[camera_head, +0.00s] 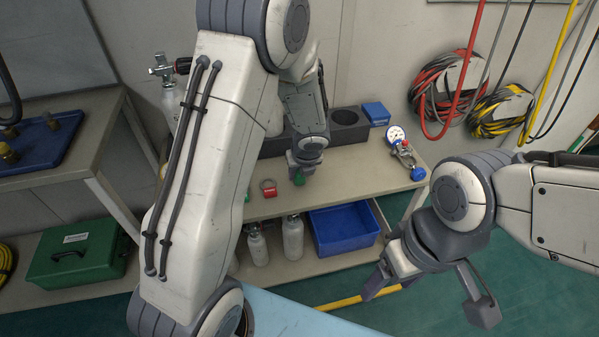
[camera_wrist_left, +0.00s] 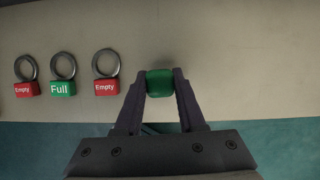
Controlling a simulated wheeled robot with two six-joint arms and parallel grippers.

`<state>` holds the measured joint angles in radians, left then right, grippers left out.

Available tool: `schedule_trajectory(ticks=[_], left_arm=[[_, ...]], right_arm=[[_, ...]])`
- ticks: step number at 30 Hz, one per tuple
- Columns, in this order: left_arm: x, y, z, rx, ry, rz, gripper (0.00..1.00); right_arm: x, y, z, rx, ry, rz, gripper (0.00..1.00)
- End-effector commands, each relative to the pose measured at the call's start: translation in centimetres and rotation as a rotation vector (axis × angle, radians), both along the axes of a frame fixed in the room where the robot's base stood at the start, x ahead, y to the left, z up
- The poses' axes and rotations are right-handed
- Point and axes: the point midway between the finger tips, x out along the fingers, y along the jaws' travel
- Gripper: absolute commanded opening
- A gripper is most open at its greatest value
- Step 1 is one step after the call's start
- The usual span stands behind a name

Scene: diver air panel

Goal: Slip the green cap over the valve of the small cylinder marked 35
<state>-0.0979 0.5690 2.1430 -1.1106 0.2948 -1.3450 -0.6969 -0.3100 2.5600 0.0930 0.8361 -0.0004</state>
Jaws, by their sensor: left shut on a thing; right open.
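My left gripper (camera_head: 299,172) is shut on the green cap (camera_head: 298,179), above the bench near its front edge. In the left wrist view the cap (camera_wrist_left: 160,84) sits between the two fingertips, with bare bench top beyond it. My right gripper (camera_head: 425,295) is open and empty, in front of the bench at the right. Two small pale cylinders (camera_head: 257,246) (camera_head: 292,238) stand on the lower shelf. Another cylinder (camera_head: 172,100) with a valve shows at the back left, partly behind my left arm. I can read no 35 on any cylinder.
Ring tags lie on the bench: a red Empty tag (camera_wrist_left: 106,87), a green Full tag (camera_wrist_left: 62,88) and another red one (camera_wrist_left: 27,88). A dark holder block (camera_head: 348,128), a blue box (camera_head: 376,113) and a gauge (camera_head: 396,135) stand further right. A blue bin (camera_head: 345,240) is below.

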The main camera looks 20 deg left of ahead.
Motion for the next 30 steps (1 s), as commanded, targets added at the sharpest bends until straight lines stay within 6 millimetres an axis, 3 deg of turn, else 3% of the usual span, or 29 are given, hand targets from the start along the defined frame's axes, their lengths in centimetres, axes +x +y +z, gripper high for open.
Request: schedule_trajectory(ticks=[30], left_arm=[[0.0, 0.1, -1.5, 0.0, 0.0, -0.001, 0.0]], right_arm=[[0.0, 0.0, -1.2, 0.0, 0.0, 0.0, 0.74]])
